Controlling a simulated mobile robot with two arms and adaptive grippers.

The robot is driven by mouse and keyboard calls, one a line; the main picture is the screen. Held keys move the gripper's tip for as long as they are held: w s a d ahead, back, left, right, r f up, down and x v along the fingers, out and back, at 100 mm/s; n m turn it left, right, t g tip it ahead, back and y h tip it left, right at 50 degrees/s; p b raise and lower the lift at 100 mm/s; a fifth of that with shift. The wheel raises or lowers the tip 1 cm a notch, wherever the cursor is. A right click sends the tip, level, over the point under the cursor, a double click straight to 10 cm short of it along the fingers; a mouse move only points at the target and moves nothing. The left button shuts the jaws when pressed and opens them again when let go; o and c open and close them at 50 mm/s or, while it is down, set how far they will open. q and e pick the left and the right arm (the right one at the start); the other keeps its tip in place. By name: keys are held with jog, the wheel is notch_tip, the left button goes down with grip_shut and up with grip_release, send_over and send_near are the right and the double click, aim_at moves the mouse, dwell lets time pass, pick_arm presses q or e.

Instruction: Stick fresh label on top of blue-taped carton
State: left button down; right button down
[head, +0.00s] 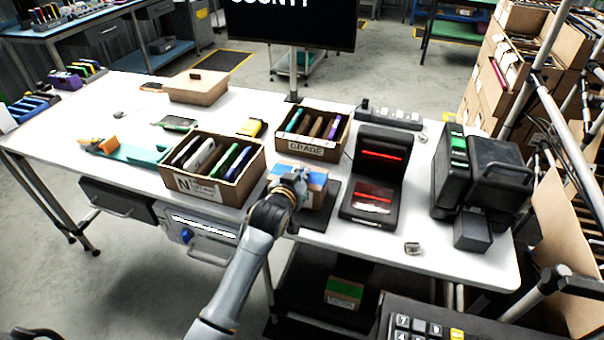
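A small cardboard carton with blue tape (313,182) sits on a dark pad near the front edge of the white table, left of the black scanner. My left gripper (297,184) is at the carton's top left side, over or against it. Its fingers are small and partly hidden, so I cannot tell whether they touch the carton or are open or shut. A fresh label cannot be made out for sure. A black machine with a green screen (459,150), perhaps a label printer, stands at the right. My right gripper is not in view.
A black scanner (379,170) with red lines stands right of the carton. Two open boxes, one marked N (210,190) and one marked GRADE (313,152), hold upright devices. A green-taped carton (343,292) lies on a shelf below. The table's front right has free room.

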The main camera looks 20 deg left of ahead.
pick_arm(q)
jog(key=shift+f, duration=0.2)
jog(key=c, duration=1.4)
grip_release()
jog(key=shift+c, duration=0.2)
jog(key=v, duration=1.2)
notch_tip(320, 180, up, 6)
jog(key=p, duration=0.7)
